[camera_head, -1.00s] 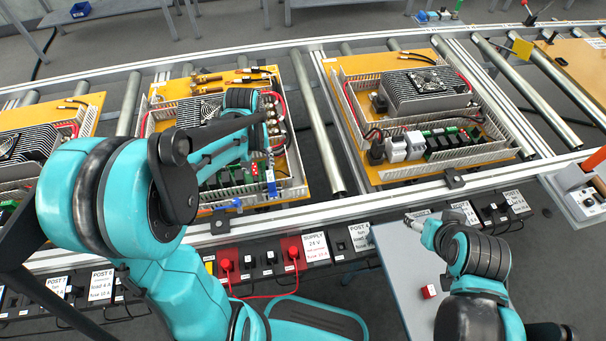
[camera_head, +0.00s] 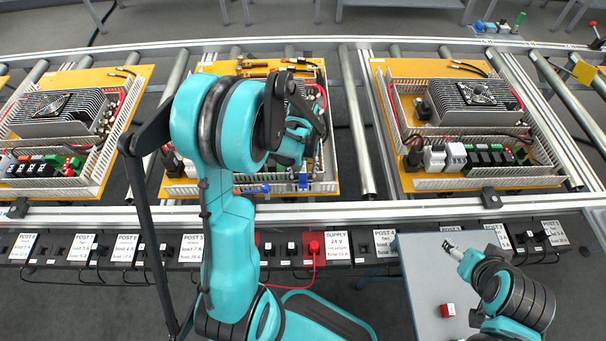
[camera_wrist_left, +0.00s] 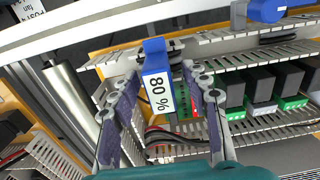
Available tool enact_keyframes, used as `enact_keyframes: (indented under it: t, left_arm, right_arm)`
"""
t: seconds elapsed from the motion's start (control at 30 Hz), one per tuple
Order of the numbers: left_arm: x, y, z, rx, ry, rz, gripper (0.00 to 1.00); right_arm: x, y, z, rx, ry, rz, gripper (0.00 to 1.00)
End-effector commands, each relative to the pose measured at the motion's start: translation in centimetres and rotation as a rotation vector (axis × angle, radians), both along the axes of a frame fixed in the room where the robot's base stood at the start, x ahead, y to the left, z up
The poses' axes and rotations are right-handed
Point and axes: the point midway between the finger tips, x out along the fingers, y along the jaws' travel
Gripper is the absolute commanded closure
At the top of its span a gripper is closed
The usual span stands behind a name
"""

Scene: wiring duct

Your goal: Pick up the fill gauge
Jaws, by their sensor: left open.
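The fill gauge (camera_wrist_left: 158,92) is a blue strip with a white "80 %" label, standing in the wiring duct at the front of the middle board. It shows small and blue in the head view (camera_head: 303,181). My left gripper (camera_wrist_left: 163,72) is open, one finger on each side of the gauge. I cannot tell whether the fingers touch it. In the head view my left arm hides most of that gripper. My right gripper (camera_head: 453,249) is above the grey side table (camera_head: 420,290), away from the gauge; its jaws are too small to judge.
Another blue part (camera_head: 253,189) lies near the gauge on the front duct wall. Green and black terminal blocks (camera_wrist_left: 258,88) stand close to the right finger. Boards stand left and right (camera_head: 470,120). A red block (camera_head: 447,310) sits on the side table.

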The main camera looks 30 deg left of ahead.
Motion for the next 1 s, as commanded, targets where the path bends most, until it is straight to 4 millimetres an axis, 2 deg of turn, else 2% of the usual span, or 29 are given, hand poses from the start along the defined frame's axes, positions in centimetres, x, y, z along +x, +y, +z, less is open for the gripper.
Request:
enact_keyframes:
  t: [0.13,0.3,0.73,0.87,1.0]
  left_arm:
    - [0.0,0.0,0.1,0.0,0.0,0.0,0.56]
    - [0.0,0.0,0.1,0.0,0.0,0.0,1.0]
    - [0.0,0.0,0.5,0.0,0.0,0.0,1.0]
    - [0.0,0.0,1.8,0.0,0.0,0.0,1.0]
    - [0.0,0.0,4.4,0.0,0.0,0.0,1.0]
  right_arm:
    - [0.0,0.0,0.1,0.0,0.0,0.0,0.35]
    - [0.0,0.0,0.1,0.0,0.0,0.0,0.35]
    - [0.0,0.0,0.3,0.0,0.0,0.0,0.35]
    - [0.0,0.0,0.9,0.0,0.0,0.0,0.35]
    - [0.0,0.0,2.1,0.0,0.0,0.0,0.35]
